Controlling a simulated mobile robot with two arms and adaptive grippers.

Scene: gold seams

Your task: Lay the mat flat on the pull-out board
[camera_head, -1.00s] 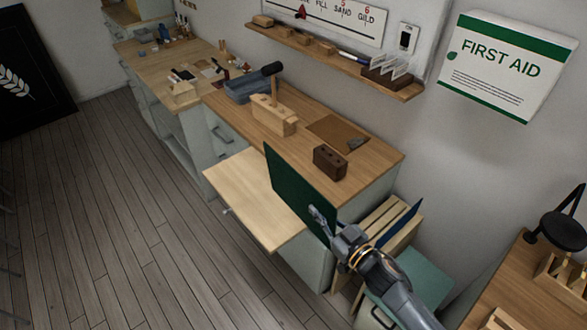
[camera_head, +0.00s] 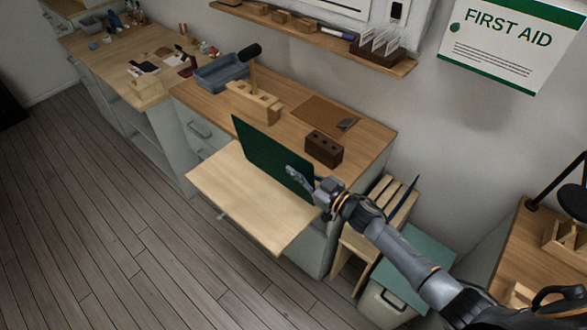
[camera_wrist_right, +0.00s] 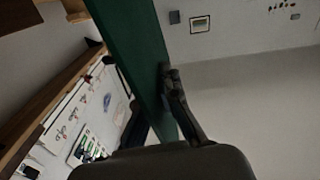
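The mat is a dark green rectangular sheet (camera_head: 268,155), standing upright on its edge in the head view. It is at the back of the pale pull-out board (camera_head: 235,193), close to the bench front; I cannot tell whether its lower edge touches the board. My right gripper (camera_head: 300,178) is shut on the mat near its right end. In the right wrist view the mat (camera_wrist_right: 137,50) runs up from between the fingers (camera_wrist_right: 160,105). The board's top is otherwise bare. My left gripper is not in view.
The bench behind holds a dark brown block (camera_head: 323,149), a brown sheet (camera_head: 322,112), a wooden block with a mallet (camera_head: 254,101) and a grey-blue tray (camera_head: 221,74). A slatted wooden rack (camera_head: 380,215) and a lidded bin (camera_head: 412,262) stand right of the board. The floor in front is clear.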

